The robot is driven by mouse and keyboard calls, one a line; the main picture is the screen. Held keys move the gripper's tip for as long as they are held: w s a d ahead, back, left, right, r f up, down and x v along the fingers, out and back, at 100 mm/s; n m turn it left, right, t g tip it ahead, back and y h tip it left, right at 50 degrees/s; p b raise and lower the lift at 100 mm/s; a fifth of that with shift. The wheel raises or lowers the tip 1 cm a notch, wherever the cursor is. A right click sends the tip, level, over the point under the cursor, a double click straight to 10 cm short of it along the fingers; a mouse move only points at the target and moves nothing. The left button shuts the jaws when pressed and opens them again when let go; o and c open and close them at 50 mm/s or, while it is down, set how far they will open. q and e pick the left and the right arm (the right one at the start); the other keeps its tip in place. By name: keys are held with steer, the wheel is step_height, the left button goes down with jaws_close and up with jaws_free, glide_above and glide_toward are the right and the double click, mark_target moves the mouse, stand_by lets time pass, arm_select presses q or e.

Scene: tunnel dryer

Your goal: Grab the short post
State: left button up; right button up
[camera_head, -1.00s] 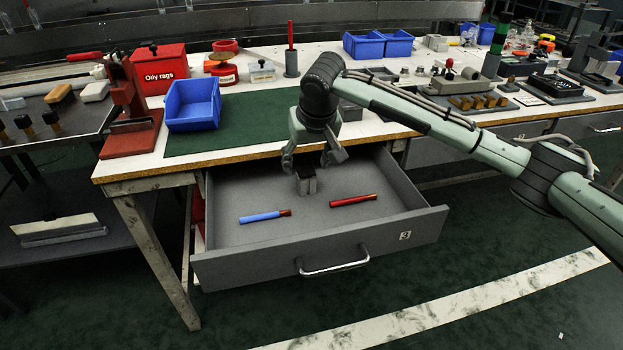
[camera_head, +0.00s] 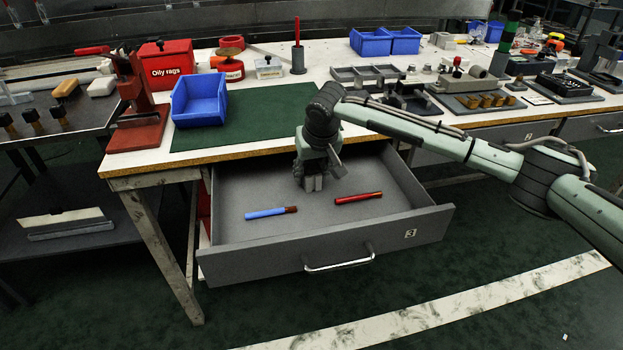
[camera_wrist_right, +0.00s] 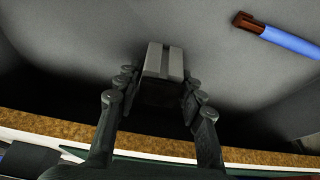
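The short post, a small grey block with a groove down its middle, stands in the open drawer (camera_head: 375,221). It shows in the head view (camera_head: 313,184) and at the upper middle of the right wrist view (camera_wrist_right: 158,62). My right gripper (camera_head: 318,168) has come down over it from above. In the wrist view my right gripper (camera_wrist_right: 160,84) is open, one finger on each side of the post, with a gap visible on the left side. The lower part of the post is dark in shadow. My left gripper is not in view.
A blue-handled tool (camera_head: 268,213) and a red-handled tool (camera_head: 357,198) lie in the drawer near the post. The worktop's edge (camera_head: 240,155) runs close behind the gripper. A blue bin (camera_head: 200,102) stands on the green mat (camera_head: 260,112).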

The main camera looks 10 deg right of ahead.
steer(key=c, duration=0.7)
steer(key=shift+o, duration=0.2)
steer(key=shift+r, duration=0.1)
